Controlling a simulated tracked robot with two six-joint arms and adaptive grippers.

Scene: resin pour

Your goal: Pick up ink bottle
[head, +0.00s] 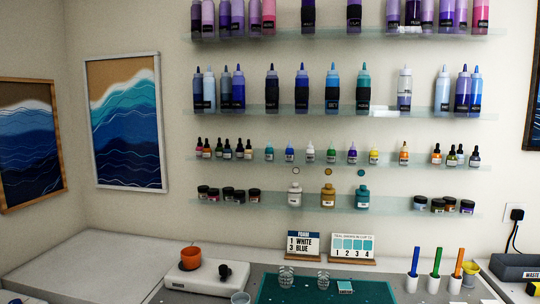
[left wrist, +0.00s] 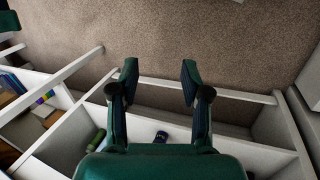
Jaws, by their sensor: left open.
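Several small dropper bottles (head: 224,149) stand in a group at the left of the third glass shelf in the head view. More small bottles with coloured caps (head: 310,153) are spaced along that shelf, and another group (head: 456,155) stands at its right. I cannot tell which of these is the ink bottle. In the left wrist view my left gripper (left wrist: 159,78) is open, with nothing between its fingers. It is above a white open-topped compartment unit and brown carpet. A small dark cylindrical item (left wrist: 161,137) lies beyond the palm in a compartment. My right gripper is not in view.
Larger squeeze bottles (head: 302,88) fill the upper shelves, and jars (head: 228,195) stand on the lowest.

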